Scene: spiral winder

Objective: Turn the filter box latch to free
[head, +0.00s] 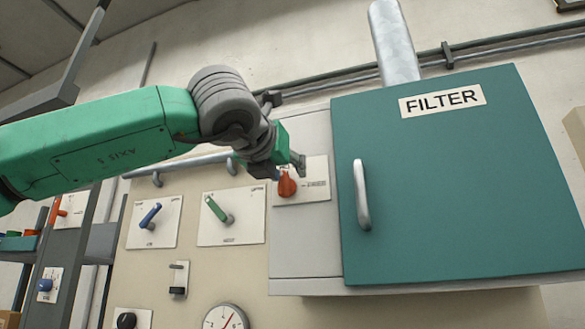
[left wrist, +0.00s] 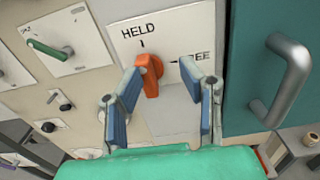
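The filter box latch is an orange-red knob (head: 287,184) on a white plate (head: 315,183) left of the teal filter box door (head: 450,190). In the left wrist view the latch (left wrist: 149,76) stands upright, in line with the mark below HELD. The FREE label to its right is partly hidden by a finger. My left gripper (head: 292,163) is just above the latch in the head view. My right gripper is not in view.
The door's metal handle (head: 361,194) stands out right of the latch and also shows in the left wrist view (left wrist: 285,82). A green lever (head: 218,210) and a blue lever (head: 150,215) sit on plates to the left. A gauge (head: 226,318) is below.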

